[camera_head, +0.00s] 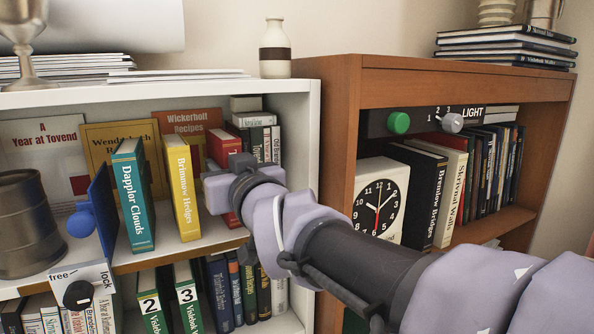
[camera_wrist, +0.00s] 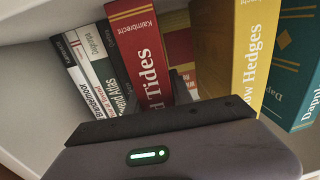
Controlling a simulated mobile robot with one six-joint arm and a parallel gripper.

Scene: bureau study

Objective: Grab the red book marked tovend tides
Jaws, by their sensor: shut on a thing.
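The yellow book Brimmow Hedges (camera_head: 181,188) and teal book Dapplor Clouds (camera_head: 132,195) stand left of my gripper. Several books (camera_wrist: 88,70) stand close on the red book's other side. The white shelf top (camera_head: 200,91) is above; a brown bookcase (camera_head: 338,130) stands to the right.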

